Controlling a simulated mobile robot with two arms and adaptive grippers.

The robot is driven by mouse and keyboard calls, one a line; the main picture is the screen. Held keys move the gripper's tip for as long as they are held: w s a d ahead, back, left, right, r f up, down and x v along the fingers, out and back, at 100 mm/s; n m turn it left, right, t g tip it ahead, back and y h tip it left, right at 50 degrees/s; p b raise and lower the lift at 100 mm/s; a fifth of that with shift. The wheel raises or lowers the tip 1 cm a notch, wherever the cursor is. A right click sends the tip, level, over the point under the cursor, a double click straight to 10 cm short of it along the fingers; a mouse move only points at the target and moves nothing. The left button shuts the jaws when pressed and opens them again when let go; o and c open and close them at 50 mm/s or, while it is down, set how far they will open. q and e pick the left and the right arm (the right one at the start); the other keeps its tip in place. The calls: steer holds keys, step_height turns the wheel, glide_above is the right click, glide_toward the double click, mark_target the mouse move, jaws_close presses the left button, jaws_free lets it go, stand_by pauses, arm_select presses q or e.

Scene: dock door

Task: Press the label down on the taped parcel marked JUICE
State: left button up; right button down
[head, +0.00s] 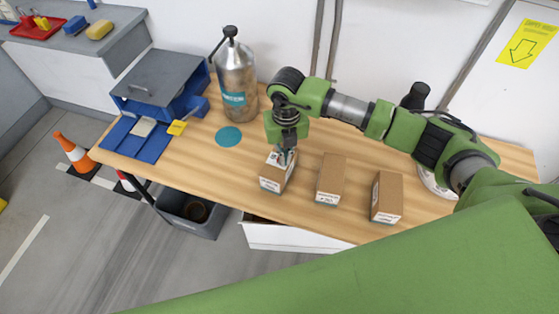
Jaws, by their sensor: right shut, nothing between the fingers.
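Three brown parcels stand in a row on the wooden workbench (235,165). Each has a pale printed face toward the front, too small to read, so I cannot tell which is marked JUICE. My right gripper (284,158) is shut and empty, pointing down at the top of the left parcel (272,178). Its fingertips look to be at or just above a whitish patch there; I cannot tell whether they touch. The gripper hides part of that top. The middle parcel (331,178) and the right parcel (386,198) stand clear of it. My left gripper is not in view.
A metal flask (237,85) and a teal disc (229,136) are left of the parcels. A blue box (160,85) with a yellow item (177,127) stands at the bench's left end. A grey bin (190,213) and a white drawer (290,237) are below the front edge.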

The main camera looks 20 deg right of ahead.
stand_by(0.5)
steer(key=shift+r+p, duration=2.3)
steer(key=shift+r, duration=1.2)
